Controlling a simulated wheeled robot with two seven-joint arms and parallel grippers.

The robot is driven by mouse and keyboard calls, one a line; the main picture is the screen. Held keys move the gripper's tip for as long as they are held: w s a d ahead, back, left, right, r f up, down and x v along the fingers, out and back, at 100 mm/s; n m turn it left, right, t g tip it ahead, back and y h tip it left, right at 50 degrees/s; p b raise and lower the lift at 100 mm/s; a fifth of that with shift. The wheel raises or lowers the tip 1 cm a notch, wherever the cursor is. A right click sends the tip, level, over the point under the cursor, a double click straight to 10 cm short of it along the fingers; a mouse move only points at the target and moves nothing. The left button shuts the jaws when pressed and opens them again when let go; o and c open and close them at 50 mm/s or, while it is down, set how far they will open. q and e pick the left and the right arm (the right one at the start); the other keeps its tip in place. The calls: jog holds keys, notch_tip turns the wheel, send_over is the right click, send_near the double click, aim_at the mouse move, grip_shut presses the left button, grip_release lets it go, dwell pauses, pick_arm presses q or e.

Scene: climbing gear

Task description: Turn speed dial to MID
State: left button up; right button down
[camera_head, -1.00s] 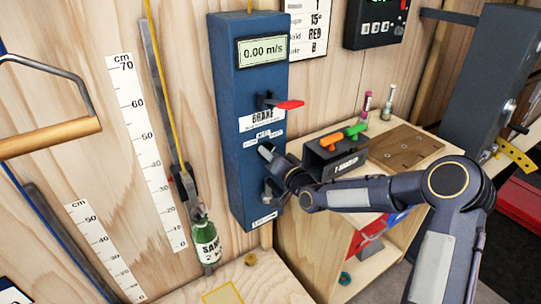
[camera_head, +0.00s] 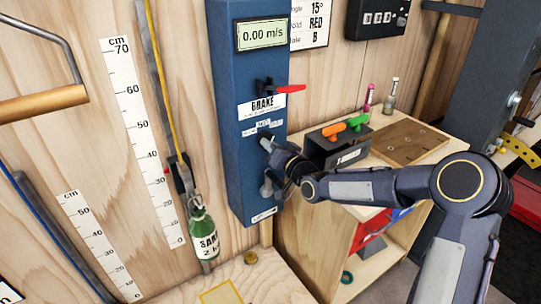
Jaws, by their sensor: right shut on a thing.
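The blue box (camera_head: 233,150) on the wooden wall has a display (camera_head: 262,35) reading 0.00 m/s. Below it are a red-tipped brake lever (camera_head: 288,89) and a BRAKE label (camera_head: 264,107). A small label strip (camera_head: 263,128) lies just above the speed dial; its print is too small to read. My right gripper (camera_head: 267,146) reaches in from the right and is shut on the dial at the box's front face. The gripper mostly hides the dial, so its setting cannot be read. My left gripper is out of view.
A small wooden cabinet (camera_head: 290,240) stands right of the box. On it are a dark box (camera_head: 322,148) with orange and green handles, a wooden board (camera_head: 408,141) and small bottles. A green sand bottle (camera_head: 203,238) hangs left of the box, beside wall rulers (camera_head: 140,130).

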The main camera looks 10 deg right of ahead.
jog(key=n+b, duration=0.4)
jog(key=b, duration=0.1)
jog(key=shift+f+b, duration=0.3)
jog(key=shift+b, duration=0.05)
jog(key=shift+r+n+b, duration=0.2)
jog(key=shift+n+b, duration=0.9)
jog(key=shift+b, duration=0.05)
jog(key=c, duration=1.5)
grip_release()
jog(key=shift+o, duration=0.2)
jog(key=shift+s+d, duration=0.1)
jog(key=v, duration=0.7)
jog(key=shift+s, duration=0.3)
jog(key=shift+d, duration=0.1)
